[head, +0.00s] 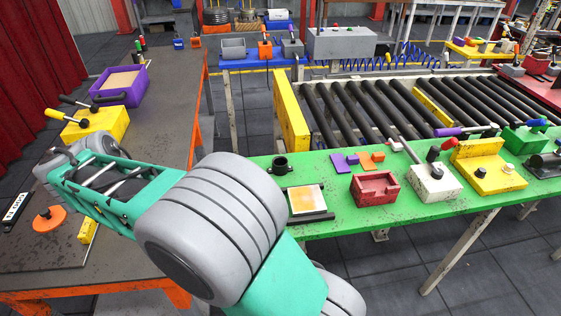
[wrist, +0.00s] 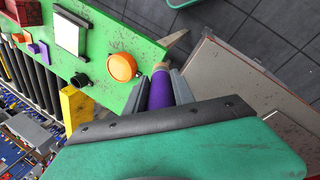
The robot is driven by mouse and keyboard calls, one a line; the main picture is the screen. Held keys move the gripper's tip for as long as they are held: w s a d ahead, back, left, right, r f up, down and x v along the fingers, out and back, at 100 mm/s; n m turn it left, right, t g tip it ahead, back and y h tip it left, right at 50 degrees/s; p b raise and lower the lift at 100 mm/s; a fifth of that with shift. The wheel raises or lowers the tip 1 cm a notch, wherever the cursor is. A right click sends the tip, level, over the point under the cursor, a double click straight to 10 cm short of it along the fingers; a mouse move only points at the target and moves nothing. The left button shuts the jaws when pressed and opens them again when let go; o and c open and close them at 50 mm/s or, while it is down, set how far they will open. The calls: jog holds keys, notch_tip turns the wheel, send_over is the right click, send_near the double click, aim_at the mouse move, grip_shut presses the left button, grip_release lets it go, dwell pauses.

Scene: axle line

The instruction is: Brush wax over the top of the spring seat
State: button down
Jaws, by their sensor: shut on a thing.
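My gripper (wrist: 160,84) is shut on a purple-handled tool (wrist: 159,94) with a tan end, which looks like the brush. It is held beside the edge of the green table (wrist: 148,52), close to an orange round piece (wrist: 122,66). A black cup-like part (wrist: 79,80) stands next to that piece; it also shows in the head view (head: 280,165). I cannot tell for sure which of these is the spring seat. A white square with an orange-yellow patch (head: 306,199) lies on the same table. My gripper does not show in the head view, where my arm covers the near left end of the table.
A red block (head: 375,188), a white block (head: 434,184) and a yellow fixture (head: 490,172) stand farther right on the table. A roller conveyor (head: 370,108) runs behind it. A grey-topped table (head: 160,90) at left holds a purple tray (head: 120,82). Floor shows between the tables.

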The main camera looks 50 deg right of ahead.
jog(key=s+d+r+m, duration=0.15)
jog(key=s+d, duration=0.25)
jog(key=d, duration=0.6)
jog(key=s+d+m, duration=0.2)
jog(key=s+d, duration=0.2)
jog(key=d, duration=0.7)
jog(key=s+d+r+m+b, duration=0.2)
jog(key=s+d, duration=0.9)
jog(key=s, duration=0.3)
notch_tip(320, 180, down, 5)
jog(key=b, duration=0.4)
